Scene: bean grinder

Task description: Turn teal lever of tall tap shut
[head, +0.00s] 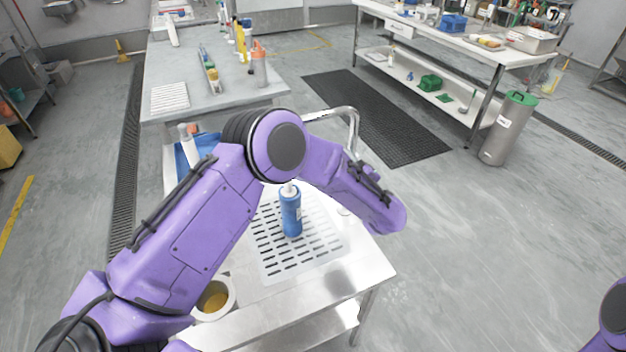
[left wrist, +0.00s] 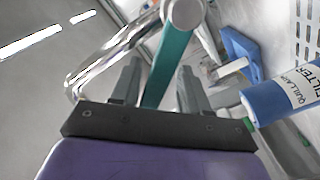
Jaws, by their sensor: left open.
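The chrome tap rises behind my left arm in the head view, where its curved pipe (head: 352,120) shows. In the left wrist view its bent chrome pipe (left wrist: 100,62) runs to a round metal end at the top. The teal lever (left wrist: 168,62) extends down from that end and lies between the two grey fingers of my left gripper (left wrist: 160,72). The fingers are open, with a visible gap to the lever on the right side. In the head view my left forearm hides the gripper and lever. Of my right arm only a purple part shows at the lower right edge.
A blue filter bottle (head: 291,212) stands on a slotted mat (head: 322,248); it also shows close to the right of the gripper in the left wrist view (left wrist: 284,97). A white cup (head: 228,306) stands at the front left. A blue tray (head: 182,165) lies behind my arm.

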